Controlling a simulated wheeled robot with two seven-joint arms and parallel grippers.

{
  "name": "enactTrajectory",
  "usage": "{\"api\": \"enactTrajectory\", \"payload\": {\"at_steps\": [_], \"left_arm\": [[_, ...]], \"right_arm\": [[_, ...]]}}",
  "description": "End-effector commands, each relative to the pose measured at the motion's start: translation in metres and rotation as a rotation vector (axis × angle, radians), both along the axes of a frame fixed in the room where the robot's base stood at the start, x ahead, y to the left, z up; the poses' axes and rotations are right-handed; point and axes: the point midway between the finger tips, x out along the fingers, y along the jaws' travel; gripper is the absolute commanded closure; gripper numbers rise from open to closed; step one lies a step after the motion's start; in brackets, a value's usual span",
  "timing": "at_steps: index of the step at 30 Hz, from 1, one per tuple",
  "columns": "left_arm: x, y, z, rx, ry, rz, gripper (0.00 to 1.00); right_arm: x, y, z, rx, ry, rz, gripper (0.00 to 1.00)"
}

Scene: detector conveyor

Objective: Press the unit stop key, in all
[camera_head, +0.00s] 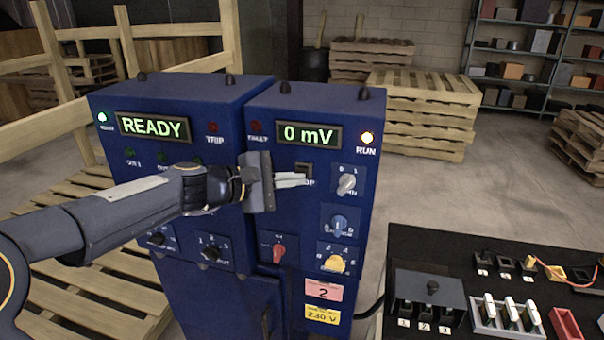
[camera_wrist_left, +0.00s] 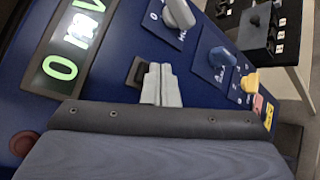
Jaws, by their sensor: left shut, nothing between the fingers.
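The right-hand blue unit (camera_head: 350,240) has a black stop key (camera_head: 304,168) below its display, its label partly hidden with only "OP" showing. In the left wrist view the dark key (camera_wrist_left: 137,70) sits just beside the fingertips. My left gripper (camera_head: 306,180) is shut and empty, its pale fingers pointing at the panel at the key's lower edge. In the left wrist view the closed fingers (camera_wrist_left: 160,84) lie side by side. I cannot tell whether they touch the key. My right gripper is not in view.
Close to the fingers are a grey knob (camera_head: 347,184), a blue knob (camera_head: 340,222), a yellow knob (camera_head: 334,263) and a red knob (camera_head: 279,252). The left blue unit (camera_head: 180,92) reads READY. A dark table (camera_head: 420,245) with parts stands at the right.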

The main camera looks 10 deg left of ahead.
Motion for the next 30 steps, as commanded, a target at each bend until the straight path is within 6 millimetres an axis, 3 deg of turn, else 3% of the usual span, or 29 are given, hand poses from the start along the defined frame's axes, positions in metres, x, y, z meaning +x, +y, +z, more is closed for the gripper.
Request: {"api": "enactTrajectory", "payload": {"at_steps": [30], "left_arm": [[0.0103,-0.0002,0.0001,0.001,0.000,0.001,1.00]], "right_arm": [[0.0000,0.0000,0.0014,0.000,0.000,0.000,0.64]]}}
